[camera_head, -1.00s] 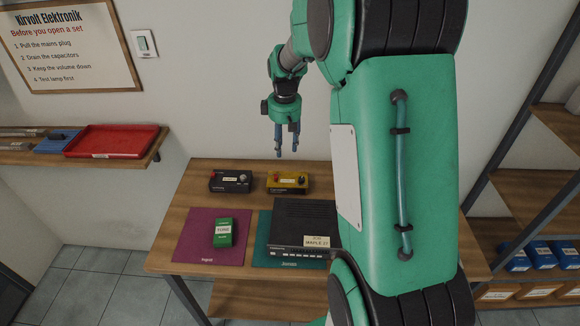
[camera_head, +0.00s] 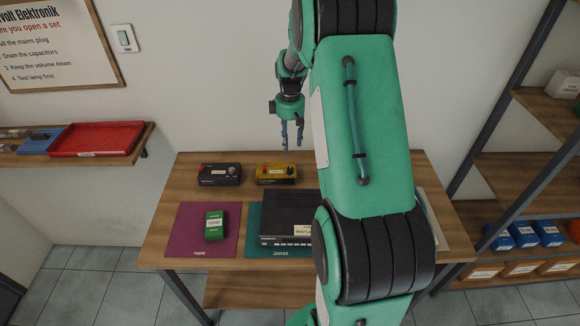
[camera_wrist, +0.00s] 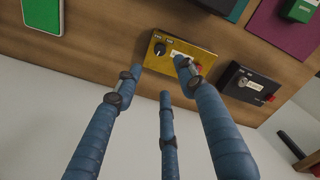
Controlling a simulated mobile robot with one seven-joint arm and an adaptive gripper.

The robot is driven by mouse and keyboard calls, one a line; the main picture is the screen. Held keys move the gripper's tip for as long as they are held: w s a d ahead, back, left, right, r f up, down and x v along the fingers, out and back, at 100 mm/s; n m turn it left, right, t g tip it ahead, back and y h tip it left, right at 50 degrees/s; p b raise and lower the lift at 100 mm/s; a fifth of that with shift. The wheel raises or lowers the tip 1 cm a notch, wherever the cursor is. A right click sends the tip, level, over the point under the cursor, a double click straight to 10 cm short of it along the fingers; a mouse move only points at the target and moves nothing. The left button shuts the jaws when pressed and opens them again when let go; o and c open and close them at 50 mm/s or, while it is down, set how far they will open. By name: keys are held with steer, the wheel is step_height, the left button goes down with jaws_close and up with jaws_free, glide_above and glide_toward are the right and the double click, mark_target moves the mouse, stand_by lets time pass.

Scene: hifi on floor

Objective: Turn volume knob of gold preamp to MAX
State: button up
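The gold preamp (camera_head: 276,173) stands at the back of the wooden bench, beside a similar black box (camera_head: 219,174). In the wrist view the gold preamp (camera_wrist: 182,58) shows a dark round volume knob (camera_wrist: 160,49) with a pale mark, a label and a red part at the other end. Which way the knob points is too small to tell. My gripper (camera_head: 292,145) hangs fingers down, above and apart from the preamp. In the wrist view its three blue fingers (camera_wrist: 160,75) are spread and empty, one partly covering the preamp's edge.
A dark hi-fi unit (camera_head: 287,218) sits on a teal mat, partly behind my arm. A green box (camera_head: 214,225) lies on a purple mat (camera_head: 190,235). A wall shelf with a red tray (camera_head: 97,139) is at left; a storage rack (camera_head: 525,170) is at right.

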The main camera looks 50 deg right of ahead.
mark_target(290, 169)
step_height(290, 169, down, 14)
steer(key=shift+r, duration=0.25)
stand_by(0.4)
jaws_close()
